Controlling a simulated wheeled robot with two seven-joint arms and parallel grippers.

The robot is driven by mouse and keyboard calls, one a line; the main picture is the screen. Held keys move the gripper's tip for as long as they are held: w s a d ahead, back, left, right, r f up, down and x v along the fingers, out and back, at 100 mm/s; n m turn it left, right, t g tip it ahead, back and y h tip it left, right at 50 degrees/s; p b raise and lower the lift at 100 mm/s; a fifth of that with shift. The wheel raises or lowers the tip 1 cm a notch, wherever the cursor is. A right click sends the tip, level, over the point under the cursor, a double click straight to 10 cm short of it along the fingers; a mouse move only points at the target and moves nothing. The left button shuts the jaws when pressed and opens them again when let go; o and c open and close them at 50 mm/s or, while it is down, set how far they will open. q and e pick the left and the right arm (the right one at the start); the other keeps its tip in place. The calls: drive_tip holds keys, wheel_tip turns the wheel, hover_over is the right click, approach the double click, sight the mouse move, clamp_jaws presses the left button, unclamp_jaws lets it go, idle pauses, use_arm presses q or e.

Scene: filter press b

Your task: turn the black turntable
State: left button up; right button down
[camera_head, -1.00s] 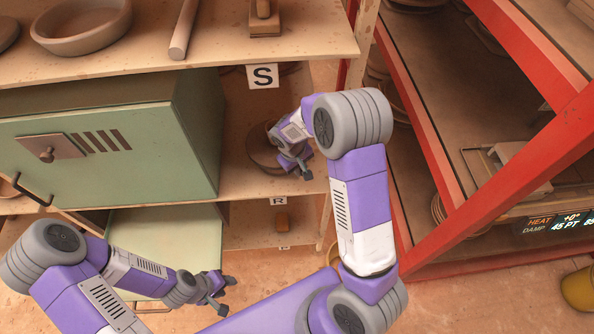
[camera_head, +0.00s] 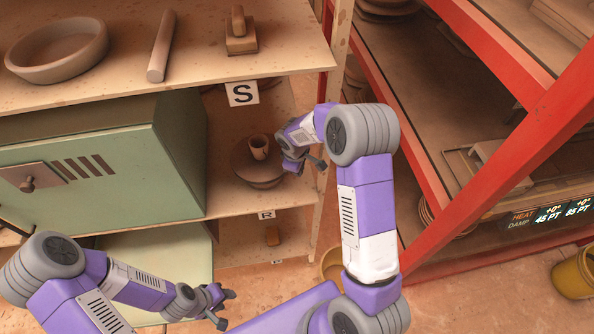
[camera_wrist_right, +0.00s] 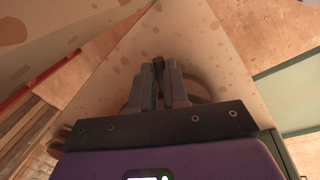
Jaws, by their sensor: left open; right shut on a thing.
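The turntable (camera_head: 262,180) is a dark, round, low disc on the middle shelf, right of the green cabinet. My right gripper (camera_head: 306,165) is at the turntable's right edge. In the right wrist view its fingers (camera_wrist_right: 158,75) are close together on a small dark part at their tips, with the disc's brown rim (camera_wrist_right: 200,90) partly hidden behind them. The exact gripped part is hard to make out. My left gripper (camera_head: 226,308) is open and empty, low in front of the shelves.
The green cabinet (camera_head: 170,150) stands left of the turntable. The upper shelf (camera_head: 200,62) overhangs with a bowl (camera_head: 60,50), a rolling pin (camera_head: 161,45) and a wooden block tool (camera_head: 240,38). A red rack (camera_head: 400,120) is on the right. A yellow bucket (camera_head: 578,275) stands on the floor.

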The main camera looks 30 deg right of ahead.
drive_tip(key=shift+w+d+n, duration=0.3)
drive_tip(key=shift+d, duration=0.05)
drive_tip(key=shift+w, duration=0.1)
idle(0.4)
drive_tip(key=c, duration=1.1)
unclamp_jaws()
drive_tip(key=shift+s+a+r, duration=0.15)
drive_tip(key=shift+s+r, duration=0.05)
drive_tip(key=shift+r, duration=1.05)
drive_tip(key=shift+s+a+r, duration=0.15)
drive_tip(key=shift+a+r, duration=0.05)
drive_tip(key=shift+r, duration=1.05)
drive_tip(key=shift+s+a+r, duration=0.15)
drive_tip(key=shift+s+r, duration=0.05)
drive_tip(key=shift+r, duration=1.05)
drive_tip(key=shift+c, duration=0.2)
